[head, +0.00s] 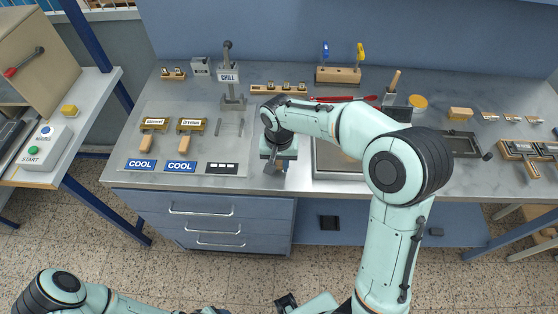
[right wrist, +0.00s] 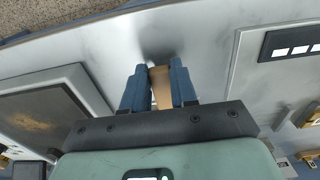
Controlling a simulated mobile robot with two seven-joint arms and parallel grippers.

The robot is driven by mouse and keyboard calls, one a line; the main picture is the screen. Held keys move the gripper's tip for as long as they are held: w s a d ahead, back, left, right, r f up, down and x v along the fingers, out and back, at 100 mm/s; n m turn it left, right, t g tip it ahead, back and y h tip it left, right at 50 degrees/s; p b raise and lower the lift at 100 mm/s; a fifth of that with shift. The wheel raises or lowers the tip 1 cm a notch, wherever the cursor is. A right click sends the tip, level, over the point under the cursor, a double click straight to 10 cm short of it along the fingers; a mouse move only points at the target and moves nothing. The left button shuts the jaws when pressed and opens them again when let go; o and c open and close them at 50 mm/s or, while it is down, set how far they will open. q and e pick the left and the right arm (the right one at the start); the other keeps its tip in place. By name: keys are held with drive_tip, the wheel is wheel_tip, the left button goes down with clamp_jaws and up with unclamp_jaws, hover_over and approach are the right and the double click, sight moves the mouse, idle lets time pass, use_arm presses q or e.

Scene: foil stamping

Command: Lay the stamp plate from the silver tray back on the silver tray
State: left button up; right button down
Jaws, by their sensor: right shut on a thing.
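My right gripper (head: 275,168) hangs over the front part of the bench, just right of a pale grey panel (head: 190,110). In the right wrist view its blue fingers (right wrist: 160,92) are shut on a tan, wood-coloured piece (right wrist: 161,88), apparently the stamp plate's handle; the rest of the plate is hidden. Two brass plates with name labels (head: 154,124) (head: 191,125) and wooden handles lie on the panel. I cannot tell for sure which surface is the silver tray. My left arm shows at the bottom left, but I cannot make out its gripper.
Blue COOL cards (head: 141,165) (head: 180,167) and a black card (head: 222,168) lie along the panel's front. A CHILL stand (head: 231,90) is behind. A framed board (head: 330,160) lies right of the gripper, partly behind my arm. A rack with plates (head: 530,150) is far right.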

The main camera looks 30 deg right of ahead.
drive_tip(key=shift+w, duration=0.1)
drive_tip(key=c, duration=0.8)
unclamp_jaws()
use_arm(q)
drive_tip(key=shift+w+r+p, duration=0.7)
drive_tip(key=shift+r+p, duration=0.1)
drive_tip(key=shift+r, duration=0.2)
use_arm(e)
wheel_tip(320, 180, up, 13)
drive_tip(key=shift+s+r, duration=0.2)
drive_tip(key=shift+a, duration=0.1)
